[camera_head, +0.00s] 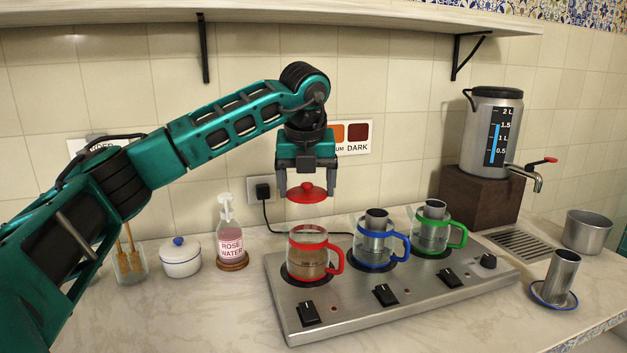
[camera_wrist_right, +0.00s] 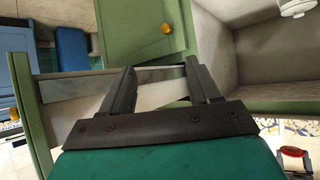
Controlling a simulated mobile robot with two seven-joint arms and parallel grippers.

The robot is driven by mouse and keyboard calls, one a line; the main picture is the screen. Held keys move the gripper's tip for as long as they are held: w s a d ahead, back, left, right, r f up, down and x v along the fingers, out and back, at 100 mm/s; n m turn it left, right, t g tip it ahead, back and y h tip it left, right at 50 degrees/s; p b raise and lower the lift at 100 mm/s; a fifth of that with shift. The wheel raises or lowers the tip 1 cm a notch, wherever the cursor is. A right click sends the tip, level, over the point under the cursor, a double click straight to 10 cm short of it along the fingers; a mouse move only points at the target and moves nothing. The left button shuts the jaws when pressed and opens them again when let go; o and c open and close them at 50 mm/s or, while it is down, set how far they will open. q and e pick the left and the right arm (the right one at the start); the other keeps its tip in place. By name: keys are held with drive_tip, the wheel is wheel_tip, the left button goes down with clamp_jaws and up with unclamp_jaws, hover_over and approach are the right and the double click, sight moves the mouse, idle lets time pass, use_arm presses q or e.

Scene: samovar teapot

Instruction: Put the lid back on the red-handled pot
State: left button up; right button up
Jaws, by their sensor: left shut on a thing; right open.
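The red-handled pot (camera_head: 310,257) is a glass pot with brown liquid, standing on the left burner of the steel stove. The red lid (camera_head: 307,193) is above it, apart from the pot's rim. My left gripper (camera_head: 307,190) points down and is shut on the lid, holding it roughly over the pot's mouth. My right gripper (camera_wrist_right: 163,85) shows in the right wrist view, open and empty, in front of green cabinetry. It is not in the head view.
The stove (camera_head: 400,300) also bears a blue-handled pot (camera_head: 381,243) and a green-handled pot (camera_head: 431,233), each with a metal cylinder in its mouth. A rose water bottle (camera_head: 231,243) and white sugar bowl (camera_head: 181,262) stand left. A shelf (camera_head: 330,15) runs above.

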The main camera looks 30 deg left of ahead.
use_arm(q)
drive_tip(key=shift+f+b, duration=0.5)
drive_tip(key=shift+f, duration=0.2)
wheel_tip(320, 180, down, 3)
drive_tip(key=b, duration=0.2)
drive_tip(key=shift+b, duration=0.35)
wheel_tip(320, 180, down, 2)
drive_tip(key=shift+f+b, duration=0.1)
drive_tip(key=shift+b, duration=0.45)
use_arm(e)
drive_tip(key=f, duration=0.1)
drive_tip(key=w+a+f, duration=0.1)
drive_tip(key=shift+a+f+y, duration=0.25)
drive_tip(key=shift+f+y, duration=0.05)
drive_tip(key=shift+f, duration=0.05)
drive_tip(key=shift+s+d+f, duration=0.1)
drive_tip(key=shift+r, duration=0.2)
use_arm(q)
drive_tip(key=shift+f+p, duration=0.1)
drive_tip(key=shift+p, duration=0.3)
use_arm(e)
drive_tip(key=shift+r, duration=0.15)
idle(0.3)
